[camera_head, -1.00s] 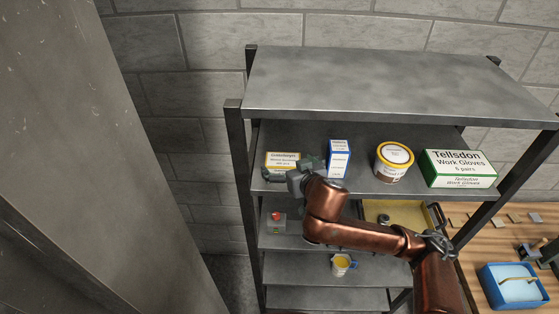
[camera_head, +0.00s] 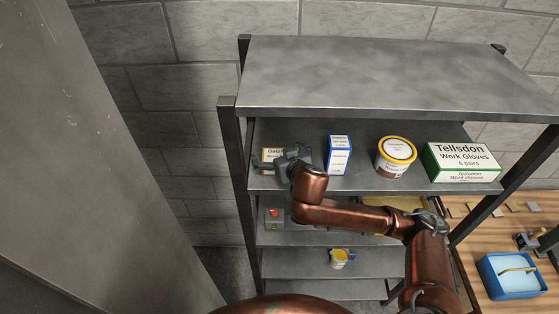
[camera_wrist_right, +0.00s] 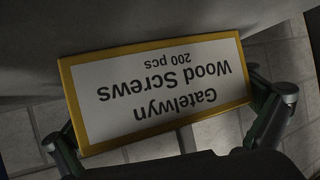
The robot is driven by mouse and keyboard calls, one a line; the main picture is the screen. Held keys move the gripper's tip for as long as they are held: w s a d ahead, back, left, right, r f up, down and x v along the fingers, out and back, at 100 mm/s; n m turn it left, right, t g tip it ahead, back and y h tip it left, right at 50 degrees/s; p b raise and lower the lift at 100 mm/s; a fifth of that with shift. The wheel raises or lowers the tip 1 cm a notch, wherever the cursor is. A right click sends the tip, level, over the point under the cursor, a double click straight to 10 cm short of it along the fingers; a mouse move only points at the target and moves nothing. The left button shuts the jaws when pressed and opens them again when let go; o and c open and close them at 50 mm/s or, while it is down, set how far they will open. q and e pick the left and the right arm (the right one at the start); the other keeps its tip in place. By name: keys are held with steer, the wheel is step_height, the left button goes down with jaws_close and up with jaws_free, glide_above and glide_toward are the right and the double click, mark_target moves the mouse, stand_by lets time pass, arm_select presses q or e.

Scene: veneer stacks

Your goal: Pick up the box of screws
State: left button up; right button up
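The box of screws (camera_head: 270,154) stands at the left end of the upper inner shelf (camera_head: 375,181), its right part hidden by my right gripper. In the right wrist view the box (camera_wrist_right: 160,88) shows a white label with a yellow border, upside down and slightly tilted, reading "Gatelwyn Wood Screws 200 pcs". My right gripper (camera_head: 285,160) is in front of the box. In the wrist view the spread fingers of the right gripper (camera_wrist_right: 165,128) lie one at each side of the box; I cannot tell if they touch it. My left gripper is not in view.
Right of it stand a blue-and-white carton (camera_head: 338,158), a yellow-lidded tub (camera_head: 396,160) and a green work-gloves box (camera_head: 462,163). A shelf board (camera_head: 390,80) lies above. Lower shelves hold a small device with a red button (camera_head: 274,217) and a yellow-filled cup (camera_head: 339,259).

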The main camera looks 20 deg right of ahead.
steer(key=shift+s+a+r, duration=0.1)
steer(key=shift+s, duration=0.1)
steer(key=c, duration=0.3)
steer(key=shift+w, duration=0.2)
steer(key=shift+c, duration=0.8)
steer(key=shift+w, duration=0.1)
steer(key=shift+c, duration=0.8)
steer(key=shift+f, duration=0.25)
steer(key=c, duration=0.6)
steer(key=shift+c, duration=1.2)
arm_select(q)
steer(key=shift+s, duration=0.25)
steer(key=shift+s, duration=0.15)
arm_select(e)
steer(key=shift+r, duration=0.15)
